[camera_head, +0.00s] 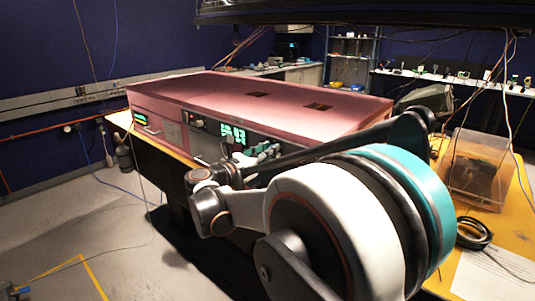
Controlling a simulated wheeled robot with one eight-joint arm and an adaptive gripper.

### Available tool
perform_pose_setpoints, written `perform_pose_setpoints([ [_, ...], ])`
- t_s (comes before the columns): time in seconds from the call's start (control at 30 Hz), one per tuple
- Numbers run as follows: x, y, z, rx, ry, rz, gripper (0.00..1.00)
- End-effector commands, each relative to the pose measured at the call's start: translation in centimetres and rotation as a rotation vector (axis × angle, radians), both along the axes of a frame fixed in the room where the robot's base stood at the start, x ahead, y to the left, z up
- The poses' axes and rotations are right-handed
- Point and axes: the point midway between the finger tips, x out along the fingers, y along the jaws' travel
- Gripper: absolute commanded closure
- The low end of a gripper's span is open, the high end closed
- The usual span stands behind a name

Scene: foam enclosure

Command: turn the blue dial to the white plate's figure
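A long pink console (230,97) stands on a yellow-topped bench, its front panel facing the lower left. The panel carries a small green display (140,118) at its left end and a larger green display (234,134) near its middle, with digits too small to read surely. I cannot make out the blue dial or the white plate; my arm hides the right part of the panel. My gripper (264,152) appears small at the panel, just right of the larger display. Whether its fingers are open, shut or touching anything does not show.
A clear brownish box (475,168) and a coiled black cable (474,234) lie on the yellow bench top at right. Thin cables hang at left and right. The grey floor (70,220) at left is mostly open, with a blue cable across it.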

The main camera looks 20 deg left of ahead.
Motion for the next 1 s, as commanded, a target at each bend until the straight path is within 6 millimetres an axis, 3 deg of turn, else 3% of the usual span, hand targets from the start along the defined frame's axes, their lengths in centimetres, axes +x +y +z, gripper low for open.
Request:
perform_pose_setpoints([
  [0.47,-0.01,0.03,0.03,0.072,-0.029,0.000,1.00],
  [1.0,0.00,0.09,0.08,0.496,-0.204,0.000,1.00],
])
